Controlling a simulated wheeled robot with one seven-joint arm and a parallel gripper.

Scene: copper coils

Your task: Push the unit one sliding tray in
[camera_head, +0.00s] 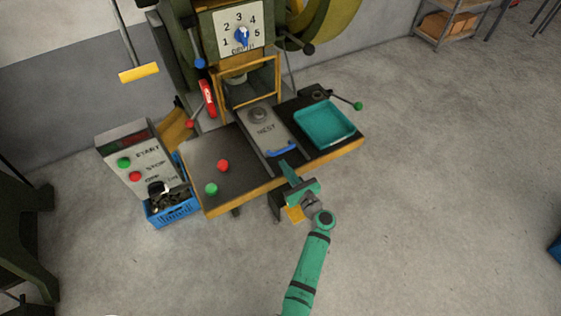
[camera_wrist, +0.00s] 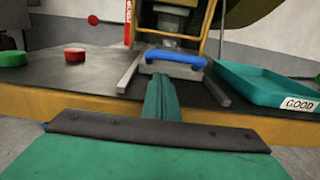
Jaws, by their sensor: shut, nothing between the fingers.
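The sliding tray (camera_head: 265,131) is a grey plate marked "NEST" with a round part on it, lying between two rails on the machine's dark table. Its blue handle (camera_head: 282,150) is at the tray's front end, near the table's front edge. The handle also shows in the wrist view (camera_wrist: 175,58), just beyond my fingertips. My gripper (camera_head: 286,166) is shut and empty, in front of the handle and pointing at it. In the wrist view the closed green fingers (camera_wrist: 159,84) line up slightly left of the handle's middle. I cannot tell whether they touch it.
A teal tray (camera_head: 352,137) marked "GOOD" sits right of the rails. Red (camera_head: 223,166) and green (camera_head: 211,188) buttons are on the table's left. A yellow guard frame (camera_head: 277,75) stands behind the sliding tray. A control box (camera_head: 126,172) and blue crate (camera_head: 181,211) are at left.

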